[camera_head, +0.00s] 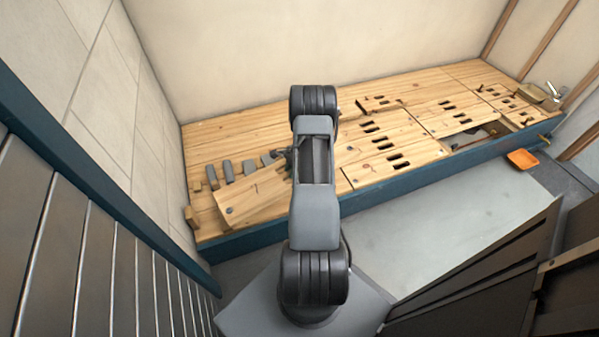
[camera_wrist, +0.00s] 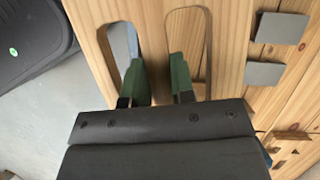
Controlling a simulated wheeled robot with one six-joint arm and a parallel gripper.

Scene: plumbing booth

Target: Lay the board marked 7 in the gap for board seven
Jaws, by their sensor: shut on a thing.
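In the wrist view my gripper (camera_wrist: 158,62) has one green finger in each of two long slots of a wooden board (camera_wrist: 225,50), shut on the strip between them. In the head view a loose board (camera_head: 250,197) lies slanted at the left of the wooden deck, partly behind my arm; it appears to be the held one. Its mark is too small to read. Whether it is lifted clear of the deck I cannot tell. An open gap (camera_head: 463,141) with pipework inside shows at the deck's right front. No gap number is legible.
Several grey blocks (camera_head: 228,171) stand behind the loose board; two grey pieces (camera_wrist: 280,28) show in the wrist view. A small board (camera_head: 378,103) sits askew at the deck's back. An orange tray (camera_head: 522,159) lies right of the deck front. Floor in front (camera_head: 430,215) is clear.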

